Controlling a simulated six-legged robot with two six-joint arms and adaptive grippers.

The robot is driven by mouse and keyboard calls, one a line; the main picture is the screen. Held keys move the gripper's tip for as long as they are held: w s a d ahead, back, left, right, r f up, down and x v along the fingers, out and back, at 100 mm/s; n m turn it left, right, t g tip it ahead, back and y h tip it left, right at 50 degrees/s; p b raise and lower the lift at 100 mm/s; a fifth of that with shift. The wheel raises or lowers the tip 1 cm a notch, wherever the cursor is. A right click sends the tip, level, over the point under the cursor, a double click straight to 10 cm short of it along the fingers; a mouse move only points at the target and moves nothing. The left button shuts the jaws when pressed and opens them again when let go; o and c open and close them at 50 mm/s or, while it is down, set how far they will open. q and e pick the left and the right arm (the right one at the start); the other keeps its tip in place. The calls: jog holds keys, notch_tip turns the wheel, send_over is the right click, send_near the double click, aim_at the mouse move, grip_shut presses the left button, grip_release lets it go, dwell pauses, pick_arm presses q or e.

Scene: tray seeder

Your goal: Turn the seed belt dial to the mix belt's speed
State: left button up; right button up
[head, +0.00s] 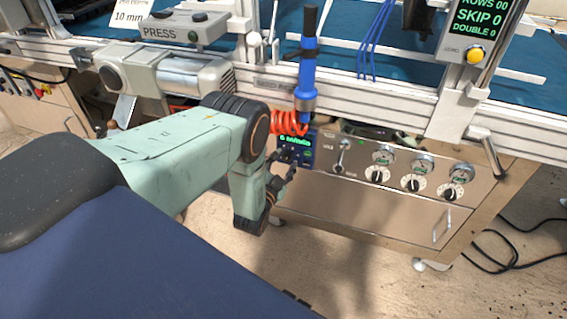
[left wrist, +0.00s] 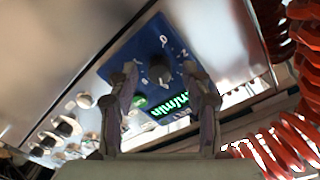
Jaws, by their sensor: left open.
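A blue control box (head: 306,155) with a green readout (head: 295,141) is mounted at the left end of the steel panel. The readout seems to say 6 m/min. My left gripper (head: 286,163) is in front of this box and covers part of it. In the left wrist view, the open fingers of the left gripper (left wrist: 160,72) are on either side of a black dial (left wrist: 158,66) on the blue box (left wrist: 187,62). I cannot tell whether they touch it. Several dials (head: 411,185) sit further right, under small round gauges (head: 422,164). My right gripper is out of view.
A blue tool (head: 306,75) with a coiled orange hose (head: 287,122) hangs just above the gripper; the coil also shows close in the left wrist view (left wrist: 306,60). A lever switch (head: 341,157) is right of the box. A white conveyor rail (head: 390,101) runs above the panel.

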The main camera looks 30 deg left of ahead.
pick_arm(q)
jog(key=v, duration=1.2)
dwell(0.4)
